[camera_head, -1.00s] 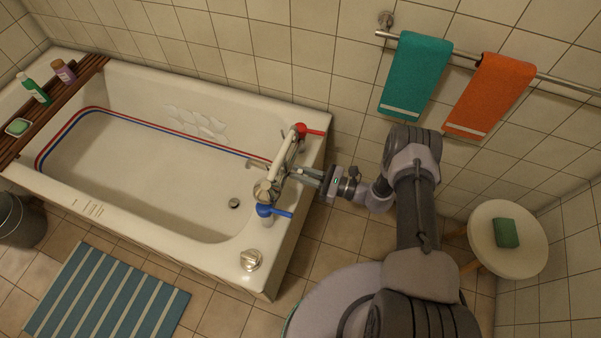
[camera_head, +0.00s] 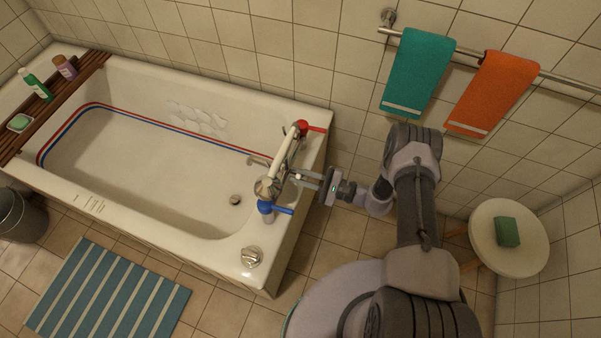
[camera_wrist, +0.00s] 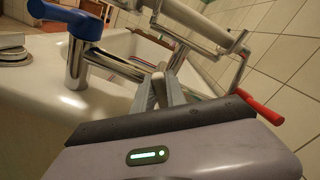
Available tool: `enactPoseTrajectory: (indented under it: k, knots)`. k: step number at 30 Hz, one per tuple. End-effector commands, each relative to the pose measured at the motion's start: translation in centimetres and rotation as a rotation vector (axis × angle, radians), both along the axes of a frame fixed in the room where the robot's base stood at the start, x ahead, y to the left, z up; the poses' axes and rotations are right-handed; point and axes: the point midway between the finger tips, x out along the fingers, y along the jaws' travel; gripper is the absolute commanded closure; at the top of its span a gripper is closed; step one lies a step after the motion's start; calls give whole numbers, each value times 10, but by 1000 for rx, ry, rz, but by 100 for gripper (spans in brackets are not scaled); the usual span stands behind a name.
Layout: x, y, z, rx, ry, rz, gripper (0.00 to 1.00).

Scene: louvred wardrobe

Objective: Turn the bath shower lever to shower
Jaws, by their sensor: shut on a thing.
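The bath shower mixer stands on the right end of the white bathtub (camera_head: 215,285). It has a blue handle (camera_head: 264,208) at the near side and a red handle (camera_head: 316,128) at the far side. A pale handset (camera_head: 287,152) lies across its top. My gripper (camera_head: 300,177) reaches in from the right, between the two handles. It is shut on the small lever (camera_wrist: 178,56) at the middle of the mixer. My fingers hide most of the lever. The blue handle (camera_wrist: 68,18) and red handle (camera_wrist: 260,108) also show in the wrist view.
A round drain knob (camera_head: 251,257) sits on the tub's near right corner. Teal (camera_head: 416,75) and orange (camera_head: 491,95) towels hang on the wall rail. A stool (camera_head: 483,245) with a green sponge (camera_head: 507,231) stands at the right. A striped mat (camera_head: 105,295) lies in front.

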Motion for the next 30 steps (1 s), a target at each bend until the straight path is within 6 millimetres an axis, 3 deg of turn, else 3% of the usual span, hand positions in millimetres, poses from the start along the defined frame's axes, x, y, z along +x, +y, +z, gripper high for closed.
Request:
enactPoseTrajectory:
  k: [18,30]
  knots:
    - [-8,3,-13,-195,-534,-1,100]
    - [-10,3,-19,-282,-774,0,100]
